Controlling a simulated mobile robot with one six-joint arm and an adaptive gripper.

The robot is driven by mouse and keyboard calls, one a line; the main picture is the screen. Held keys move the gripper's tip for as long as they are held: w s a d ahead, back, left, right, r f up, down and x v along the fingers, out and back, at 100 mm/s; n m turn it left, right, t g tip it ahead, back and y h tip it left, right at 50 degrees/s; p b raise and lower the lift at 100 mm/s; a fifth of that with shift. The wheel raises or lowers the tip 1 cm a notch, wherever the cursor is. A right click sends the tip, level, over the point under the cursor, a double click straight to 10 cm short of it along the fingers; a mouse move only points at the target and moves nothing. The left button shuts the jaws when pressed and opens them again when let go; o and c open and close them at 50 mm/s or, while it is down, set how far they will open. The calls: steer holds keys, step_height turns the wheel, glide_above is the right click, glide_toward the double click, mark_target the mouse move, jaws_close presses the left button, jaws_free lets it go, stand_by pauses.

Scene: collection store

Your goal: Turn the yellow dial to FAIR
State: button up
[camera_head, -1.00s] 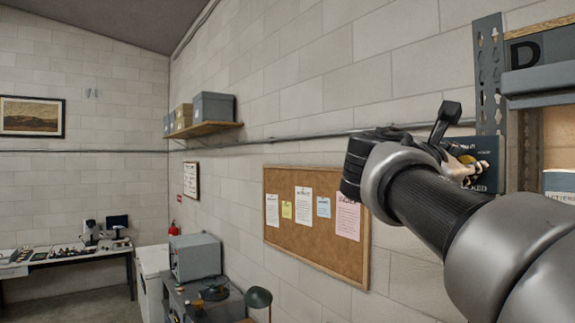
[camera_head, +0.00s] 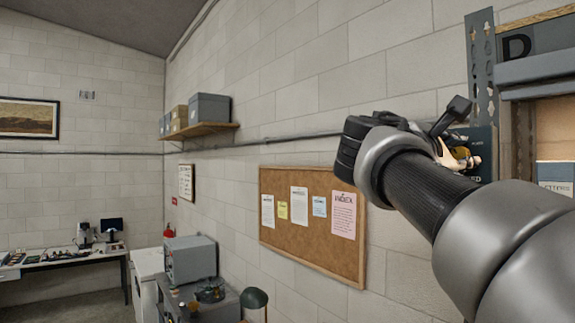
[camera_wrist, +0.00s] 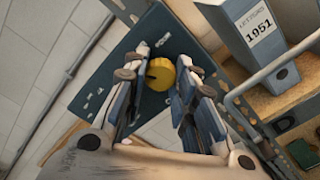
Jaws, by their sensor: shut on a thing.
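The yellow dial (camera_wrist: 161,73) is round and sits on a dark teal plate (camera_wrist: 103,78) on the wall. In the wrist view my gripper (camera_wrist: 166,76) has one finger on each side of the dial and is shut on it. A dark mark shows on the dial's left part. Small white marks on the plate are too small to read, so I cannot tell which word the dial points at. In the head view the plate (camera_head: 487,150) is partly hidden behind my gripper (camera_head: 455,148), and only a bit of yellow shows.
A grey box file marked 1951 (camera_wrist: 251,35) stands on a shelf right of the plate. A perforated metal upright (camera_head: 480,60) is close beside it. A cork board (camera_head: 283,228) hangs to the left, and a conduit (camera_head: 290,137) runs along the wall.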

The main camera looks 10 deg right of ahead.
steer(key=m+b, duration=0.3)
steer(key=m, duration=0.3)
steer(key=shift+m, duration=0.3)
stand_by(0.4)
steer(key=o, duration=1.1)
steer(key=v, duration=1.2)
steer(key=shift+s, duration=0.1)
